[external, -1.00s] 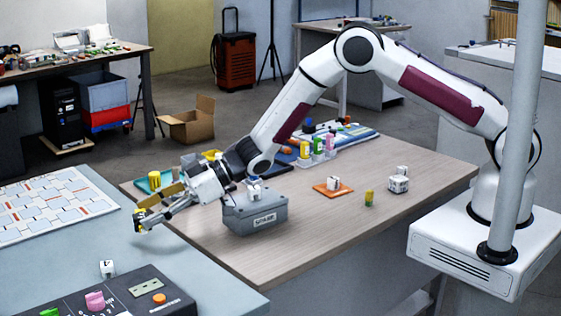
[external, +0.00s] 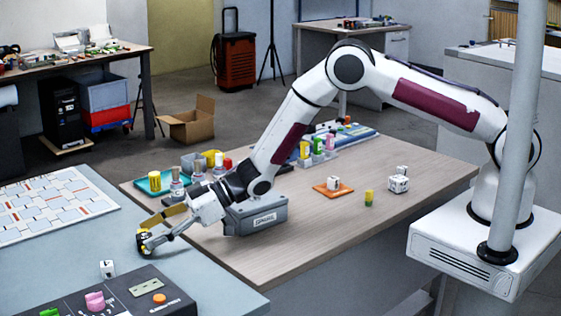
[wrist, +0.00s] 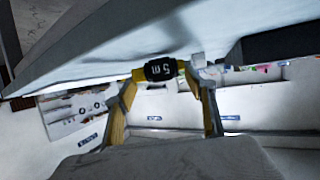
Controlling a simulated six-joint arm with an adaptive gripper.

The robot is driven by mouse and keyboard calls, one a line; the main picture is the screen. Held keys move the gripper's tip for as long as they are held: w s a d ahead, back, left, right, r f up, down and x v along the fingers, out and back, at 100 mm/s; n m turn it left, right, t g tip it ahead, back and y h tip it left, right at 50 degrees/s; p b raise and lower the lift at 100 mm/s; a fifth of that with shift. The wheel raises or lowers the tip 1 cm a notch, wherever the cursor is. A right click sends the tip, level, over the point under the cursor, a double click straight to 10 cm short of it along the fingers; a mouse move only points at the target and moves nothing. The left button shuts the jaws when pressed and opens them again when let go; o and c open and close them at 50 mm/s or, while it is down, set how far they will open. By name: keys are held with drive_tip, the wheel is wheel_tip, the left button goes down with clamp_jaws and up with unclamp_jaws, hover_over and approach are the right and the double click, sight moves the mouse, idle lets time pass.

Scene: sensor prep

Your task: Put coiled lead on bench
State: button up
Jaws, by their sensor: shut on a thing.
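The coiled lead (external: 142,240) is a small yellow and black piece at the tip of my gripper (external: 150,238). In the wrist view the lead (wrist: 160,69) shows a black face marked "5 m" and sits between both fingertips. My gripper is shut on it. In the external view the lead is low over the grey-blue bench top (external: 205,278), near its edge by the wooden table. I cannot tell whether it touches the surface. The fingers partly hide the lead in the external view.
A white cube (external: 107,268) and a dark control panel (external: 125,295) lie in front of the gripper. A patterned board (external: 50,205) is to the left. A grey labelled box (external: 258,217) stands on the wooden table (external: 330,220) close to my wrist.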

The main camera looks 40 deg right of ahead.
drive_tip(key=shift+f, duration=0.2)
drive_tip(key=shift+f, duration=0.15)
drive_tip(key=o, duration=1.1)
drive_tip(key=shift+v, duration=6.1)
drive_tip(key=shift+a, duration=0.1)
